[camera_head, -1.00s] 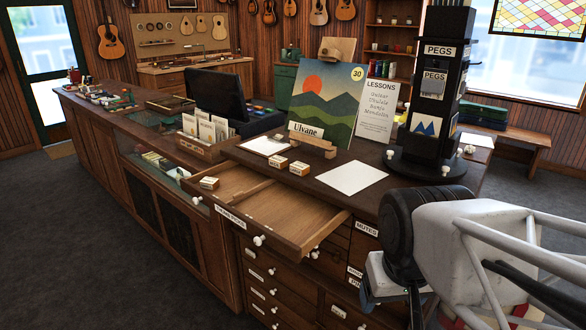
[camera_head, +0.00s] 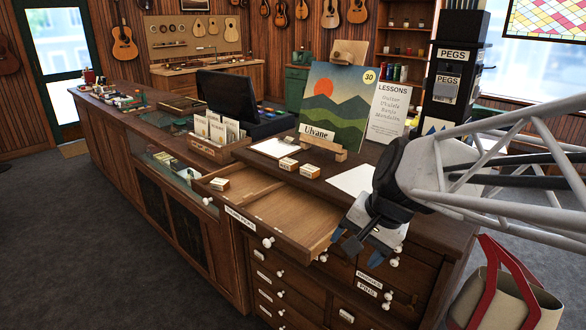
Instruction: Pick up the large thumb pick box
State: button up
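Three small pale-topped boxes are in view, with labels too small to read for size. One box (camera_head: 220,184) sits in the far left corner of the open drawer (camera_head: 262,203), whose front label appears to read thumb picks. Two more, a left box (camera_head: 289,164) and a right box (camera_head: 310,170), stand side by side on the counter just behind the drawer. My gripper (camera_head: 356,247) points down near the drawer's right front corner, to the right of all three boxes. Its fingers look spread apart with nothing between them.
The counter holds a picture on a stand (camera_head: 343,105), a lessons sign (camera_head: 388,112), white paper (camera_head: 351,179), a pegs tower (camera_head: 455,75), a monitor (camera_head: 222,98) and a card holder (camera_head: 210,143). A bag with red handles (camera_head: 505,295) is at lower right. Most of the drawer floor is bare.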

jog(key=w+a+m+y, duration=0.2)
jog(key=w+m, duration=0.3)
jog(key=w, duration=0.6)
jog(key=m+t+y, duration=0.4)
jog(key=m+t, duration=0.3)
jog(key=m, duration=0.9)
send_near(314, 170)
jog(key=shift+w+a+f, duration=0.25)
jog(key=shift+w+a, duration=0.2)
jog(key=shift+w, duration=0.35)
jog(key=shift+x, duration=1.3)
jog(key=shift+x, duration=2.6)
jog(key=shift+s, duration=0.1)
